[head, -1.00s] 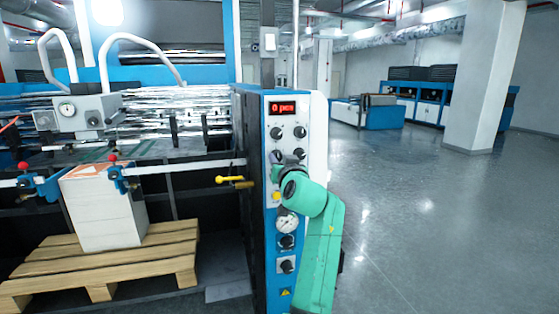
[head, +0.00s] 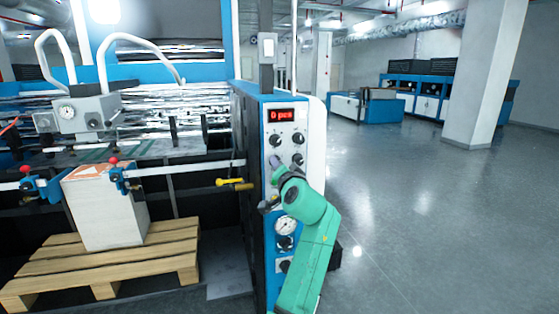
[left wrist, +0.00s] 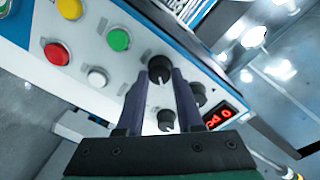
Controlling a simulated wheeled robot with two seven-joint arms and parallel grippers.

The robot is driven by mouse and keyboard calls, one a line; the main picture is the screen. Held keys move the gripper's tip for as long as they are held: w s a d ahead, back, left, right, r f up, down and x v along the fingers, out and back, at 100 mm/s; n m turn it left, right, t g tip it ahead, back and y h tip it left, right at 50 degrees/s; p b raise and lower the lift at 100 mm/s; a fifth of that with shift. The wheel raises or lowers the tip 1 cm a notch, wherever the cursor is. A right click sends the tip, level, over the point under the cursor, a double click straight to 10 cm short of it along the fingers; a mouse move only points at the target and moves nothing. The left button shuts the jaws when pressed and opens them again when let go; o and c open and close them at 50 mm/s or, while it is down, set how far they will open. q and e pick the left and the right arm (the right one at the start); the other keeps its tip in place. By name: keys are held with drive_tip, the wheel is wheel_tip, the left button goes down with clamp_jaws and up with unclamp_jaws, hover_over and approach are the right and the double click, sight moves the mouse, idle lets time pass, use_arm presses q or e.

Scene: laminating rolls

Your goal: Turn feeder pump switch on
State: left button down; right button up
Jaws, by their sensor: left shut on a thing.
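The control panel (head: 311,150) stands at the centre of the head view, with a red display and black rotary knobs. My left gripper (head: 275,163) is at the panel's lower-left upper-area knob, and its body hides part of the panel below. In the left wrist view, the fingers of my left gripper (left wrist: 161,78) are closed around a black knob (left wrist: 160,67) with a white pointer line. Another knob (left wrist: 167,119) shows between the fingers, nearer my palm. Labels are too small to read, so I cannot tell which knob is the feeder pump switch. My right gripper is out of view.
Red (left wrist: 69,8), yellow (left wrist: 57,53), green (left wrist: 118,40) and white (left wrist: 97,77) buttons sit beside the knobs. A yellow-handled lever (head: 230,182) sticks out left of the panel. A paper stack (head: 105,215) stands on a pallet (head: 120,270). The floor right is clear.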

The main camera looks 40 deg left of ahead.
use_arm(q)
drive_tip(key=m+p, duration=0.2)
drive_tip(key=m, duration=0.1)
drive_tip(key=shift+r+m, duration=0.15)
drive_tip(key=shift+m, duration=0.25)
idle(0.4)
drive_tip(key=c, duration=0.8)
unclamp_jaws()
drive_tip(key=shift+a, duration=0.1)
drive_tip(key=shift+o, duration=1.3)
drive_tip(key=shift+a, duration=0.1)
drive_tip(key=b+v, duration=0.5)
drive_tip(key=v, duration=0.9)
